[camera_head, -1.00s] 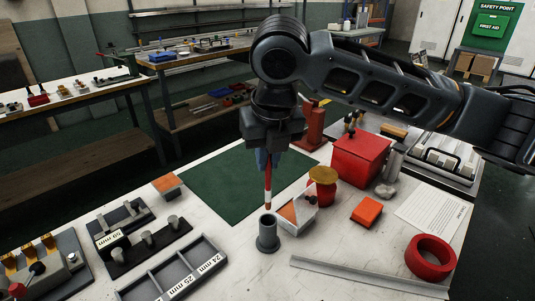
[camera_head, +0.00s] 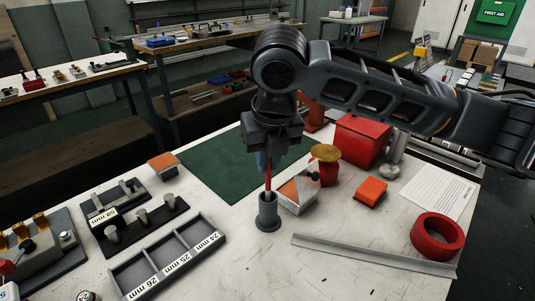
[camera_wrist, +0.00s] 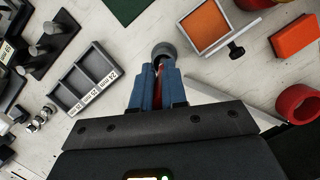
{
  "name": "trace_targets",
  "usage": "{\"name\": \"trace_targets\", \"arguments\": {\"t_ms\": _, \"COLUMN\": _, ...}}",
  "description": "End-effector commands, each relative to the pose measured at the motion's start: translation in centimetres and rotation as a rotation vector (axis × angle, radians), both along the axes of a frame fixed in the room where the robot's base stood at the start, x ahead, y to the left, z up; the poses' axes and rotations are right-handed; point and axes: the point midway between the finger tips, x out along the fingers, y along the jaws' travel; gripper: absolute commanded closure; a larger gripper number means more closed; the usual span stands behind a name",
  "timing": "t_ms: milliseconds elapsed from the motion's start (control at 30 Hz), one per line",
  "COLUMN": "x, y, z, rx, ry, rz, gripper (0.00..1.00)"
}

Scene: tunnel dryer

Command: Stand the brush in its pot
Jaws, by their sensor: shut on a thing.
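The brush, with a red handle (camera_head: 267,178), is held upright in my gripper (camera_head: 267,165). My gripper is shut on it, with blue fingers on either side. The brush's lower end is down in the mouth of the grey pot (camera_head: 268,213), which stands upright on the white table. In the wrist view the brush (camera_wrist: 160,82) shows between the fingers, and the rim of the pot (camera_wrist: 163,50) shows just beyond the fingertips. How deep the brush sits in the pot is hidden by the pot's wall.
An open box with an orange inside (camera_head: 298,193) stands close right of the pot. A grey compartment tray (camera_head: 165,262) lies to the left, a long metal strip (camera_head: 370,257) to the right. A red ring (camera_head: 437,237) and red box (camera_head: 358,142) are farther right. A green mat (camera_head: 222,160) lies behind.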

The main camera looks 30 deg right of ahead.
Motion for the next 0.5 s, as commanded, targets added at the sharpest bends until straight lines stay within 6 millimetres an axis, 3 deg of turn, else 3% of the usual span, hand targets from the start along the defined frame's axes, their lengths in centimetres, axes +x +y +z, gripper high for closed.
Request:
{"name": "trace_targets", "arguments": {"t_ms": 433, "x": 0.0, "y": 0.0, "z": -0.71, "rx": 0.0, "ry": 0.0, "rz": 0.0, "gripper": 1.0}}
{"name": "trace_targets", "arguments": {"t_ms": 467, "x": 0.0, "y": 0.0, "z": -0.71, "rx": 0.0, "ry": 0.0, "rz": 0.0, "gripper": 0.85}}
{"name": "trace_targets", "arguments": {"t_ms": 500, "x": 0.0, "y": 0.0, "z": -0.71, "rx": 0.0, "ry": 0.0, "rz": 0.0, "gripper": 0.81}}
